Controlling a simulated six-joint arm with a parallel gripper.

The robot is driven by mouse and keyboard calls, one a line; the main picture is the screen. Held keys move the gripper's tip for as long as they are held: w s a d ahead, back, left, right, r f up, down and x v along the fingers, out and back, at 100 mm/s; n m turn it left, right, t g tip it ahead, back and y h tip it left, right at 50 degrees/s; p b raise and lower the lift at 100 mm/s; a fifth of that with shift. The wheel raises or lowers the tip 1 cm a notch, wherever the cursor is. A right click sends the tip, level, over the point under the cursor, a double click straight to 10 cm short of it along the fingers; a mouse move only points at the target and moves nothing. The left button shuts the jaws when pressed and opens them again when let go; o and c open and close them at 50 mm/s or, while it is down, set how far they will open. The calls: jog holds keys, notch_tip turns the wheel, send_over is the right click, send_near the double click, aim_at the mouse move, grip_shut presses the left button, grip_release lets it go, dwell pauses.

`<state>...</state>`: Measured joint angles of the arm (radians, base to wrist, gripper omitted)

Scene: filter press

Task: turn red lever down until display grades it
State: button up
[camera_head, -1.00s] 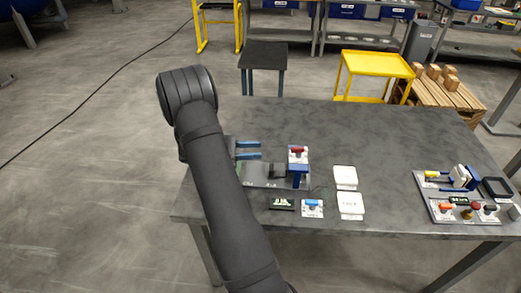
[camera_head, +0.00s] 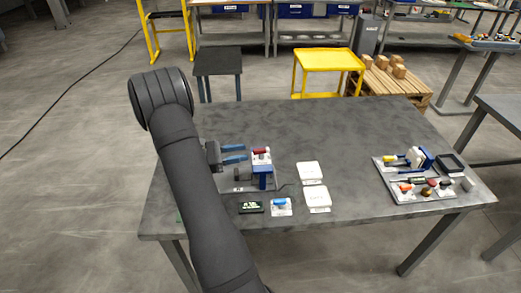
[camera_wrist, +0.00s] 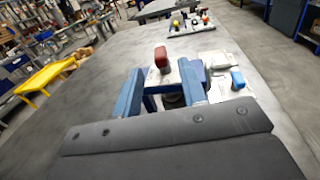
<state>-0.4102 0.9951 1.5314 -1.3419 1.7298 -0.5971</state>
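The red lever (camera_head: 261,151) sits on top of a blue and white press fixture (camera_head: 263,176) on the grey table. In the wrist view the red lever (camera_wrist: 160,57) stands up ahead, between the lines of my two blue fingers. My gripper (camera_head: 246,153) is open, its fingers pointing right at the lever from close by. In the wrist view my gripper (camera_wrist: 158,92) has a clear gap between its fingers, and nothing is gripped. A small dark display (camera_head: 251,207) with green text lies in front of the fixture; its text is too small to read.
A blue-handled block (camera_head: 281,207) stands right of the display. Two white square pads (camera_head: 310,173) lie further right. A board with several coloured parts (camera_head: 412,190) lies at the table's right end. The table's back and middle are clear.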

aim_at(261, 149)
jog(key=d, duration=0.5)
jog(key=w+d, duration=0.1)
jog(key=d, duration=0.1)
jog(key=shift+d, duration=0.4)
jog(key=shift+c, duration=0.5)
grip_shut()
